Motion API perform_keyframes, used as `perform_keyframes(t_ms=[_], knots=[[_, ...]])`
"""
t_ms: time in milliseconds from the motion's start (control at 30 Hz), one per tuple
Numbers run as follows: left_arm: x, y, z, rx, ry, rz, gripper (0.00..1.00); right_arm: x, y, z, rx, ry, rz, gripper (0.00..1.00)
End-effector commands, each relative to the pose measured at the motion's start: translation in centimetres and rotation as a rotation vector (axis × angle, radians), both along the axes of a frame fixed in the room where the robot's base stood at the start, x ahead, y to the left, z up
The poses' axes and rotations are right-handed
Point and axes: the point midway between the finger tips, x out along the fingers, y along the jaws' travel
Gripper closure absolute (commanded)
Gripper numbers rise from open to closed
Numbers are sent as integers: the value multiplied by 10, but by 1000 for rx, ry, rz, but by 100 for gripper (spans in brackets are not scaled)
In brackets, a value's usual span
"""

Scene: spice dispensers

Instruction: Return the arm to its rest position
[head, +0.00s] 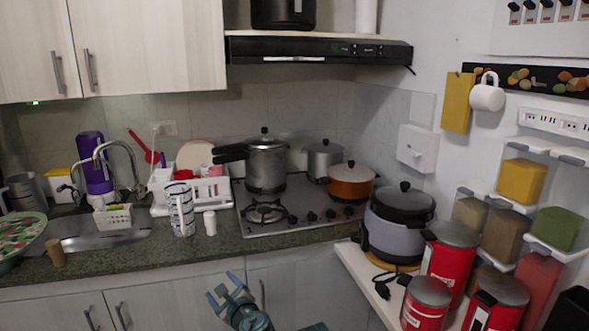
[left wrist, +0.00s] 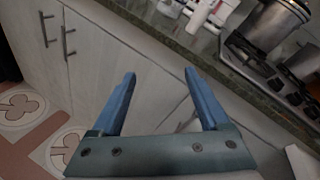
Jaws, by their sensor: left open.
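My left gripper (head: 226,289) shows at the bottom middle of the head view, low in front of the lower cabinet doors and below the counter edge. In the left wrist view its two blue fingers (left wrist: 160,78) are spread apart with nothing between them. Cabinet doors (left wrist: 100,50) lie behind the fingers, and no object is touched. My right gripper is not seen in either view.
The counter (head: 130,258) runs above my gripper, with a white-patterned cup (head: 181,210), a small white shaker (head: 210,223) and a stove (head: 290,215) with pots. A side shelf (head: 362,278) at right holds a cooker and red canisters (head: 450,262).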

Motion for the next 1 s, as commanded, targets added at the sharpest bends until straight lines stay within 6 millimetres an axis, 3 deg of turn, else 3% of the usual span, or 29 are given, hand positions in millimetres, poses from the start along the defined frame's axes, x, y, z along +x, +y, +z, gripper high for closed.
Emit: perform_keyframes(t_ms=[267,400,600,800,1000], knots=[[-48,-10,-72,-600,-20,336,22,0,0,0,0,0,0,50],[-93,-39,-120,-960,3,648,22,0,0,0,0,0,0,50],[-154,-87,-157,-1251,67,1058,22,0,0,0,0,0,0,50],[-207,-131,-168,-1367,144,1417,22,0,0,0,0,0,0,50],[-206,-130,-121,-1367,139,1415,22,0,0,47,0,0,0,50]])
